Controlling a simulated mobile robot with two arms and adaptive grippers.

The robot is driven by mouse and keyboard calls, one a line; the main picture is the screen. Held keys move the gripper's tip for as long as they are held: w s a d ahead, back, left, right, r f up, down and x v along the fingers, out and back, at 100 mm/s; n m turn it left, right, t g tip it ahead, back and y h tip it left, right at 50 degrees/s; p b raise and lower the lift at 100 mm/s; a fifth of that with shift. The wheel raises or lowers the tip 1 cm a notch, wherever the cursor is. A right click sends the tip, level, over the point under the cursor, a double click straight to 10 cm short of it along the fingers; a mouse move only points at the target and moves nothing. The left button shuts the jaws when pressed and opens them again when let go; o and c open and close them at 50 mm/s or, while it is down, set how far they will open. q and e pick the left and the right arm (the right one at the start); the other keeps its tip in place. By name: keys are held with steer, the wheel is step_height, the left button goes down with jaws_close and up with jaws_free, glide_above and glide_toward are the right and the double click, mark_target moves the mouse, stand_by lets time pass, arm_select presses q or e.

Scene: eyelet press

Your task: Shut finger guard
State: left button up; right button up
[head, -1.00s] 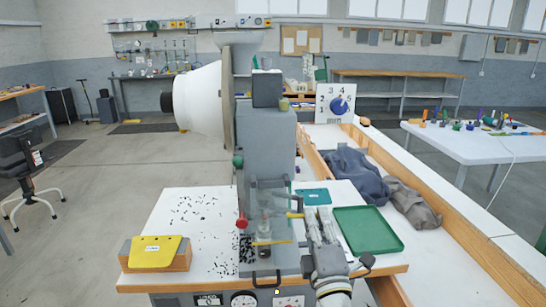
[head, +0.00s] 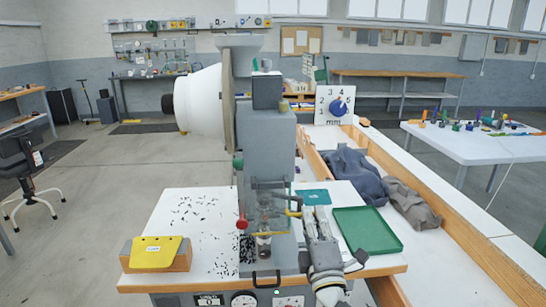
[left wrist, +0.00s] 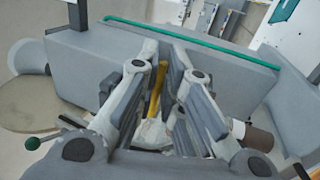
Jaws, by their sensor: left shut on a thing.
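The grey eyelet press (head: 265,140) stands upright on the white bench. The finger guard (head: 270,185) is at the front of the press, over the work area; its dark edge shows, but its clear part is hard to make out. A yellow bar (head: 294,213) juts out at its right side. My left gripper (head: 314,214) is right of the press front, fingers pointing away from me. In the left wrist view its fingers (left wrist: 158,100) are shut on the yellow bar (left wrist: 157,88). The exact contact is partly hidden by the fingers.
A red-knobbed lever (head: 242,224) is left of the guard. A green tray (head: 367,231) lies right of my gripper. A wooden block with a yellow top (head: 155,252) is at the front left. Small dark bits lie scattered on the bench.

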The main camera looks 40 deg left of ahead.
arm_select(q)
steer(key=o, duration=0.7)
steer(key=shift+w+a+f, duration=0.1)
steer(key=shift+a+f, duration=0.05)
steer(key=s+d, duration=0.6)
steer(key=d, duration=0.1)
steer(key=shift+w, duration=0.1)
stand_by(0.4)
